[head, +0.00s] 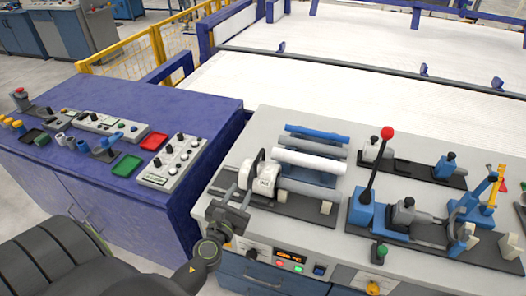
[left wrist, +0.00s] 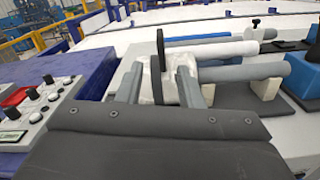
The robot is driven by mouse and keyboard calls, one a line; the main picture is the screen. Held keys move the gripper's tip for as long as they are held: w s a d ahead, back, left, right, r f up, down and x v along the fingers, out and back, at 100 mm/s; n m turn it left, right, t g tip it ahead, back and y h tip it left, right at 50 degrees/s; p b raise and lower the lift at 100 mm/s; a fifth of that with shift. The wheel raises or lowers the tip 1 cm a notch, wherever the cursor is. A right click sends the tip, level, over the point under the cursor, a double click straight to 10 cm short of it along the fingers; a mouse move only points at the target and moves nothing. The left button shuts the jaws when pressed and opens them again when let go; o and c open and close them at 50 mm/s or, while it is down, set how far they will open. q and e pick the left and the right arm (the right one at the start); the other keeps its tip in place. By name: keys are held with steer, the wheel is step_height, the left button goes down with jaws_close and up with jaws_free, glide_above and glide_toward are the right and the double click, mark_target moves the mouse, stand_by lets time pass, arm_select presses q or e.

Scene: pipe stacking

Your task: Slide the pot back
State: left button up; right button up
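A white block with dark print on its face (head: 265,178), which I take to be the pot, sits at the left end of a dark base plate on the grey bench. My left gripper (head: 242,193) is at the block's near left side. Its two fingers (left wrist: 160,88) stand apart, one on each side of the block. I cannot tell whether they touch it. My right gripper is not in view.
White, grey and blue pipes (head: 310,162) lie stacked right of the block. A red-knobbed lever (head: 386,132) on a blue base stands further right. A purple cabinet (head: 215,115) with control boxes is at left. A button panel (head: 290,262) is on the bench front.

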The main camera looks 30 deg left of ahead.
mark_target(257, 161)
arm_select(q)
steer(key=x, duration=1.6)
steer(key=shift+w+a+f, duration=0.15)
steer(key=shift+c, duration=0.3)
jaws_close()
